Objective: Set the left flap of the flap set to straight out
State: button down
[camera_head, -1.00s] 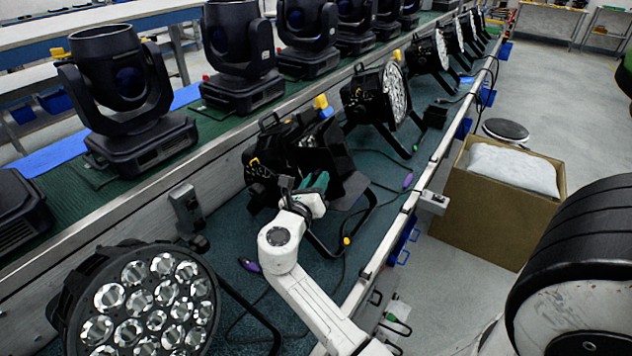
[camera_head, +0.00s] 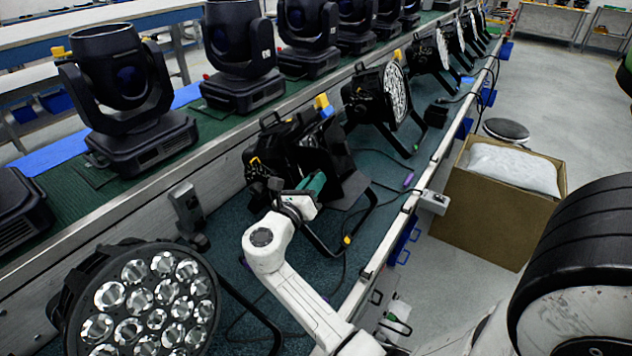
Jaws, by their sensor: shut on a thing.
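The par can with the flap set (camera_head: 285,150) stands on the teal bench mat in the middle of the view. Its black flaps (camera_head: 335,150) spread out on its right side, facing away from the bench's back wall. My white arm reaches up from the lower right, and my gripper (camera_head: 312,184), with a green part near its end, is at the front of the flap set. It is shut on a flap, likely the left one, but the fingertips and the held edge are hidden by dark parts. The flap's exact angle cannot be told.
A large par can with a lens face (camera_head: 145,305) stands at the lower left. Another par can (camera_head: 380,95) stands behind the flap set. A cardboard box (camera_head: 490,215) stands on the floor at right. Cables lie on the mat.

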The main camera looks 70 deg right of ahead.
jog(key=shift+w+a+m+g, duration=0.15)
jog(key=shift+m+g, duration=0.25)
jog(key=shift+g, duration=0.3)
jog(key=c, duration=1.1)
grip_release()
jog(key=p+v, duration=0.2)
jog(key=v, duration=0.5)
jog(key=shift+w+a+f+p, duration=0.1)
jog(key=shift+a+f+p, duration=0.1)
jog(key=shift+p, duration=0.1)
